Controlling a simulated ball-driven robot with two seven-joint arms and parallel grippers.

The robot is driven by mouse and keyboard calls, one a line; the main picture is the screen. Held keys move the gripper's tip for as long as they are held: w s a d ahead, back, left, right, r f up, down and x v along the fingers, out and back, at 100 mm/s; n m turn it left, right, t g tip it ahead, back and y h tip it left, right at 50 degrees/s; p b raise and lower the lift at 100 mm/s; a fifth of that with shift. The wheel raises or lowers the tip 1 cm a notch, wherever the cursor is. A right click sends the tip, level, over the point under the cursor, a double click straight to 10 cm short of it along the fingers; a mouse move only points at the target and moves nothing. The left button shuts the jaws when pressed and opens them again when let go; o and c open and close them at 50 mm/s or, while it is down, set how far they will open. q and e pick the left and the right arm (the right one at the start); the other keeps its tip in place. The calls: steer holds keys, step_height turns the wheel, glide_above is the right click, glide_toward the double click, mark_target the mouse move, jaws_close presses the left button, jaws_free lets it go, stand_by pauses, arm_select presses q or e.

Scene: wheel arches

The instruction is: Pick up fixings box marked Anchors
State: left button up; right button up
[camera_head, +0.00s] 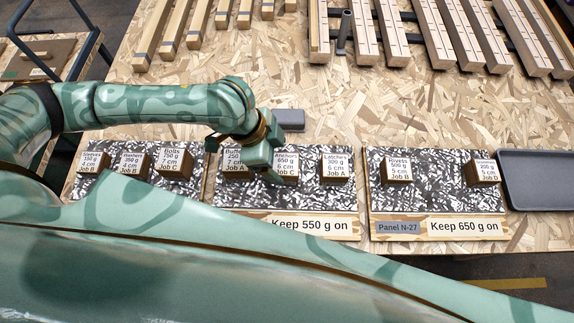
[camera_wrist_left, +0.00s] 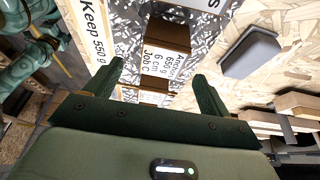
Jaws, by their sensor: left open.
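The Anchors box (camera_head: 287,168) is a brown block with a white label reading 650 g, 6 cm, Job C. It stands upright on the middle speckled mat, between the Buff... box (camera_head: 233,163) and the Latches box (camera_head: 334,168). My left gripper (camera_head: 268,172) is open and overlaps the Anchors box's left side in the head view, partly hiding it. In the left wrist view, the Anchors box (camera_wrist_left: 168,36) lies ahead of the open fingers, its label towards them. Another labelled box (camera_wrist_left: 155,86) shows between the fingers. My right gripper is not seen.
A small grey block (camera_head: 288,119) lies behind the middle mat. Plates read "Keep 550 g on" (camera_head: 300,225) and "Keep 650 g on" (camera_head: 465,226). Side mats hold more boxes, including Bolts (camera_head: 175,161) and Rivets (camera_head: 397,171). A dark tray (camera_head: 540,180) is at right; wooden bars line the back.

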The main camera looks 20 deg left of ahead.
mark_target(284, 163)
arm_select(q)
steer(key=x, duration=0.2)
steer(key=shift+d+f+b, duration=0.1)
steer(key=shift+f+b, duration=0.15)
steer(key=shift+b, duration=0.05)
steer(key=b+x, duration=0.2)
steer(key=x, duration=0.3)
steer(key=shift+w+f+b, duration=0.1)
steer(key=shift+w+b, duration=0.1)
steer(key=shift+b, duration=0.1)
steer(key=shift+c, duration=0.3)
steer(key=c, duration=1.5)
